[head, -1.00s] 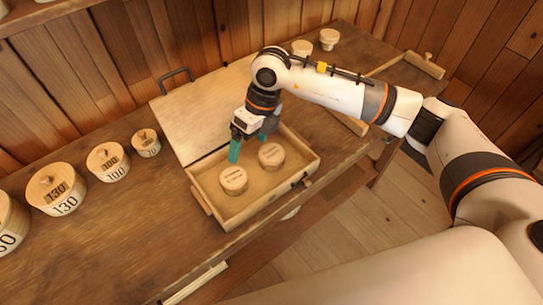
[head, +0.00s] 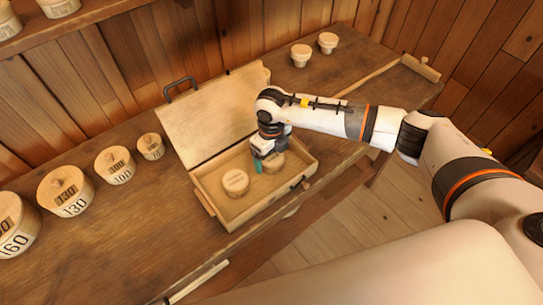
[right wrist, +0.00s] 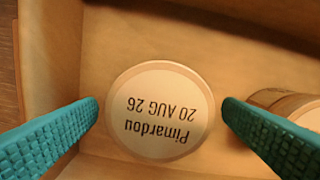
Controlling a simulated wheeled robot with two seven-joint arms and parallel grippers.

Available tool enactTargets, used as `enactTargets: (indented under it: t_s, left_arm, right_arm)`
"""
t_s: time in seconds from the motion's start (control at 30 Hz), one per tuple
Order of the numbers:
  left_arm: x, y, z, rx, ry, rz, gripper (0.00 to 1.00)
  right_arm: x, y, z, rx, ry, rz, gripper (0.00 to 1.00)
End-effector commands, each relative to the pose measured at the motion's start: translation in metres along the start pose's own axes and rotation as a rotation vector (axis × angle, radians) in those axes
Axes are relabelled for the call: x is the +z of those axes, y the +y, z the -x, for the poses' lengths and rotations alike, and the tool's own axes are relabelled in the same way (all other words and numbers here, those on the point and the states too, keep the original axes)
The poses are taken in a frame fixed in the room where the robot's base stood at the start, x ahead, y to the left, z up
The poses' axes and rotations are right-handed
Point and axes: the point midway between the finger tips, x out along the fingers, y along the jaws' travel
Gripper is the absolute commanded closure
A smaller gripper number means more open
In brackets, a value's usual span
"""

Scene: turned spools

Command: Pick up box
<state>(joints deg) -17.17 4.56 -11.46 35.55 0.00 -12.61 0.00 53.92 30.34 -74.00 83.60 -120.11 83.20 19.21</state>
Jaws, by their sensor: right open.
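An open wooden case (head: 214,225) lies on the bench with two round, lidded wooden boxes inside. One box (head: 235,183) stands on the left. The other box (head: 277,165) stands on the right, partly hidden by my right gripper (head: 260,164). In the right wrist view, a round box lid (right wrist: 160,118) reads "Pimardou 20 AUG 26", upside down. The teal fingers of my right gripper (right wrist: 160,107) are open, one on each side of this lid, with gaps between. Another box (right wrist: 285,103) shows partly at the right edge. My left gripper is not in view.
The case's lid (head: 215,115) stands open behind it. Several numbered round containers (head: 65,190) line the bench on the left. Two small containers (head: 301,55) stand at the back. The case walls (right wrist: 48,60) rise close around the boxes.

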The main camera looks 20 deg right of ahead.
Motion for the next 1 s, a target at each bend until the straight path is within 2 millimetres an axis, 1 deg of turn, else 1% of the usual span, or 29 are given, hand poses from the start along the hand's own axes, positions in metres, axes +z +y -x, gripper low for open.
enactTargets:
  t_s: [0.03, 0.17, 0.4, 0.7, 0.9, 1.0]
  left_arm:
    - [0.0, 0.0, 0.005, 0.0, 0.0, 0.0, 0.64]
    - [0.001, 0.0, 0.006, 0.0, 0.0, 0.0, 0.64]
    - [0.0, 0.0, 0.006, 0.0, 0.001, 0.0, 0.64]
    - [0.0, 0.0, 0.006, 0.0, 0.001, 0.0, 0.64]
    - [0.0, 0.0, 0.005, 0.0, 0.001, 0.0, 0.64]
    - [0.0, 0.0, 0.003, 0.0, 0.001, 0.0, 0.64]
  right_arm:
    - [0.0, 0.0, -0.006, -0.001, -0.002, -0.002, 0.1]
    - [0.0, 0.0, -0.017, -0.001, 0.0, -0.001, 0.1]
    - [0.0, 0.0, -0.019, 0.0, 0.001, 0.0, 0.1]
    - [0.0, 0.0, -0.019, 0.0, 0.001, -0.001, 0.58]
    - [0.0, 0.001, -0.018, 0.0, 0.002, -0.001, 0.58]
    - [-0.001, 0.001, -0.014, 0.0, 0.004, -0.001, 0.58]
